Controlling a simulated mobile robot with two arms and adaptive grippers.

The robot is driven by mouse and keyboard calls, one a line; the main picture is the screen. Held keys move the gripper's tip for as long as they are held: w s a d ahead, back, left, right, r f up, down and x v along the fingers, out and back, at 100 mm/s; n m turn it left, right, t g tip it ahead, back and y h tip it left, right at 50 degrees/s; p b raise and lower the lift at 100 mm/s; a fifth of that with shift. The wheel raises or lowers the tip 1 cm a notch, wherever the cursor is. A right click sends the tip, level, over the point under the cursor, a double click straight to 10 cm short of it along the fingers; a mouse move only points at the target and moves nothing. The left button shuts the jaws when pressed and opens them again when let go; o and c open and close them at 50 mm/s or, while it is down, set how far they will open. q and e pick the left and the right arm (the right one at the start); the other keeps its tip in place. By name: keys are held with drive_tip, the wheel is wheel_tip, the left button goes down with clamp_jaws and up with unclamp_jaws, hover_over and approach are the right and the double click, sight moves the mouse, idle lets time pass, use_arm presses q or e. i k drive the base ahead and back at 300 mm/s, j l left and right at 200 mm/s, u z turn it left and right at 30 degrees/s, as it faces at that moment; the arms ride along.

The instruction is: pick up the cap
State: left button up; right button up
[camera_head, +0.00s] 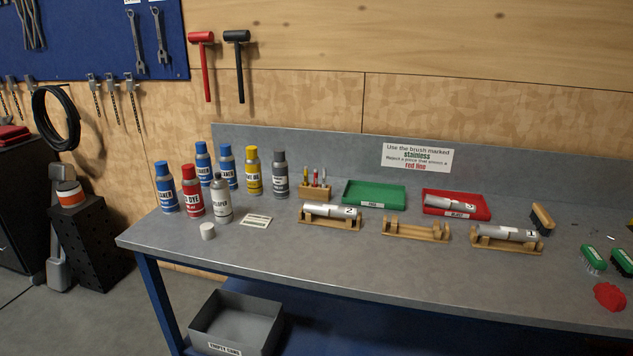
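A light grey-white cap (207,231) sits on the grey workbench (300,258) near its left front edge. It stands just in front of a silver-grey spray can (221,200) and a red dye can (192,193), apart from both. The silver-grey can has a narrow top, while the other cans around it have broad coloured caps. Neither of my grippers is in view.
Several cans stand behind the cap, including a yellow one (252,172). A small white card (255,221) lies to its right. Wooden cradles, a green tray (374,194) and a red tray (482,208) are farther right. A grey bin (236,325) is below the bench.

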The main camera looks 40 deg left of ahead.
sight(207, 229)
drive_tip(key=u, duration=1.85)
